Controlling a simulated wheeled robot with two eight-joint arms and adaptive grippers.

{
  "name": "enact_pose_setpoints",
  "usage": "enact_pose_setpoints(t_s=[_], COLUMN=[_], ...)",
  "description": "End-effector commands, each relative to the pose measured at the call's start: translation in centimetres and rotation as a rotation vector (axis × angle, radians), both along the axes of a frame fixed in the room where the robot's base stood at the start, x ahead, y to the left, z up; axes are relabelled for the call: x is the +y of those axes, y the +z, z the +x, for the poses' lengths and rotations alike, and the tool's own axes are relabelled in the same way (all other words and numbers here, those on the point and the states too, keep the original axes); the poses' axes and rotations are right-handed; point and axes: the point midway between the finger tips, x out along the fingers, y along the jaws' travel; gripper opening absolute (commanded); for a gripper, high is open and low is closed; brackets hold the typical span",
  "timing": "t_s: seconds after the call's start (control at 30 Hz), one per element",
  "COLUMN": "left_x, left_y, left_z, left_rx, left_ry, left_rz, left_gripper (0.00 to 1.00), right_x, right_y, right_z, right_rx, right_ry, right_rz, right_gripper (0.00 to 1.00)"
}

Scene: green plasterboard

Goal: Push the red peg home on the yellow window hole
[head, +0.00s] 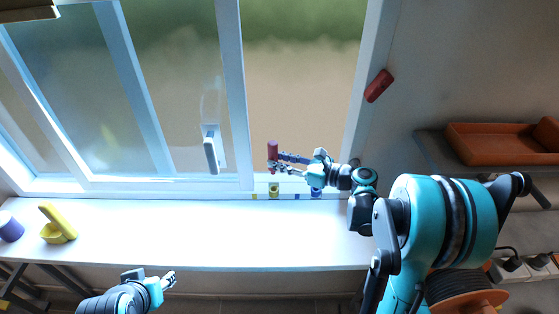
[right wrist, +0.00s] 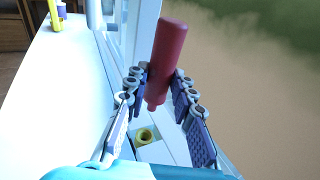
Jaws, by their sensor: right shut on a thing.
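The red peg (head: 272,149) stands nearly upright between the fingers of my right gripper (head: 278,166), which is shut on it. In the right wrist view the peg (right wrist: 167,62) leans slightly, and its lower end is free in the air. The yellow window hole (head: 274,190), a yellow ring with a dark centre, is on the sill below the peg. It also shows in the right wrist view (right wrist: 147,135), apart from the peg's lower end. My left gripper (head: 169,280) is low at the left, in front of the sill; its finger opening is too small to judge.
A blue fitting (head: 316,192) sits right of the yellow hole. The window handle (head: 211,150) is to the left. A yellow object (head: 57,226) and a purple cup (head: 10,229) stand at the sill's left end. The white sill (head: 200,235) is mostly clear. An orange tray (head: 490,143) is at right.

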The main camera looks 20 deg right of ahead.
Motion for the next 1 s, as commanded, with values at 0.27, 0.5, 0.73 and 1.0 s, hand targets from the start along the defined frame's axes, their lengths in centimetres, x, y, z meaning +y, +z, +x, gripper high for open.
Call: enact_pose_setpoints(t_s=[0.27,0.5,0.73,1.0], left_x=[0.0,0.0,0.0,0.0], left_y=[-1.5,-3.6,-5.6,-5.0], left_z=[0.0,0.0,0.0,0.0], left_rx=[0.000,0.000,0.000,0.000], left_ry=[0.000,0.000,0.000,0.000], left_rz=[0.000,0.000,0.000,0.000], left_gripper=[0.43,0.43,0.43,0.43], right_x=[0.0,0.0,0.0,0.0], right_y=[-1.5,-3.9,-6.2,-5.6], right_z=[0.0,0.0,0.0,0.0], right_rx=[0.000,0.000,0.000,0.000], right_ry=[0.002,0.002,0.002,0.002], right_rz=[0.000,0.000,0.000,0.000], right_gripper=[0.00,0.00,0.00,0.00])
